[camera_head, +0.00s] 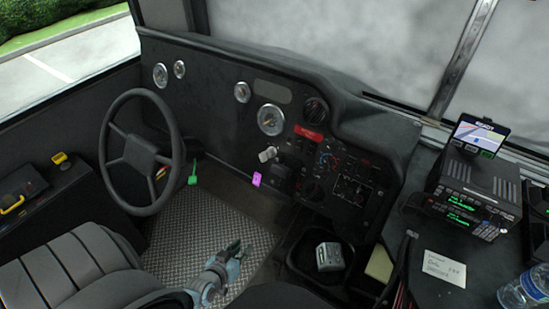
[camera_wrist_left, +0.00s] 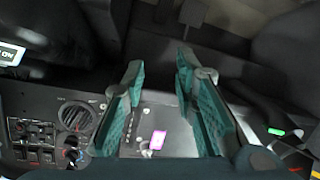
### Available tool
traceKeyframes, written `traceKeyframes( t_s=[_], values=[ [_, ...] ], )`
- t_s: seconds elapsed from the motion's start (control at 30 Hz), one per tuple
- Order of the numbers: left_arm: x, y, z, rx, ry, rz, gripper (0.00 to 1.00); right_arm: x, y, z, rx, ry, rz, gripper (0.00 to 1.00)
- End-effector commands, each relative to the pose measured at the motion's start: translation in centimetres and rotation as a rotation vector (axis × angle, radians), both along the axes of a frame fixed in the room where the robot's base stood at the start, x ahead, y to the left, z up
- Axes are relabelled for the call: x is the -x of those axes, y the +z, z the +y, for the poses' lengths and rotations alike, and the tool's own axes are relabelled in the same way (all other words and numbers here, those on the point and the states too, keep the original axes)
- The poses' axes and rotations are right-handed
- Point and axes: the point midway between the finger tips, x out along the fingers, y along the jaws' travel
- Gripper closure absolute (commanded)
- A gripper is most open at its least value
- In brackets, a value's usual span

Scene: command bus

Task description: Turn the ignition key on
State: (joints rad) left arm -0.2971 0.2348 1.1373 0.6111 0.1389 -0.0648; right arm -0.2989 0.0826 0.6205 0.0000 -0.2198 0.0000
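A small pink tag (camera_head: 257,179) hangs at the lower edge of the dashboard (camera_head: 205,110), just below a pale knob (camera_head: 267,154). It looks like the ignition key's tag; the key itself and its slot are too small to make out. The pink tag also shows in the left wrist view (camera_wrist_left: 157,140), seen between the fingers. My left gripper (camera_head: 235,250) is low in front of the dashboard, below and apart from the tag. In the left wrist view its teal fingers (camera_wrist_left: 158,75) are spread with nothing between them. My right gripper is not in view.
The steering wheel (camera_head: 142,152) and a green tag (camera_head: 192,175) are left of the pink tag. The seat (camera_head: 65,270) is at lower left. A cup holder bin (camera_head: 300,245) stands right of my gripper. A radio (camera_head: 470,195) and bottle (camera_head: 527,288) are far right.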

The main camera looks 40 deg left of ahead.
Motion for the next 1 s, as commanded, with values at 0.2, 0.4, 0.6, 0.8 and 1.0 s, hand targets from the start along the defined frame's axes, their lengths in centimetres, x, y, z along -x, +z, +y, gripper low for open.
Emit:
traceKeyframes(
  t_s=[0.2,0.4,0.6,0.8,1.0],
  values=[
    [-9.3,16.5,3.5,0.182,0.155,-0.584,0.74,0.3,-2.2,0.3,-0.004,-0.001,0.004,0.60],
    [-12.2,18.5,4.5,0.213,0.176,-0.646,0.74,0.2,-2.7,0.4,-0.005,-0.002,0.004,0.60],
    [-17.4,18.3,5.9,0.211,0.177,-0.646,0.74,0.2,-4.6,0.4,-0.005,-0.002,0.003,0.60],
    [-21.6,18.1,7.1,0.209,0.177,-0.642,0.74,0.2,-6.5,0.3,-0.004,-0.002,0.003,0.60],
    [-23.4,18.4,7.5,0.210,0.177,-0.640,0.74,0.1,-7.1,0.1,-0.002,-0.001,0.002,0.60]
  ],
)
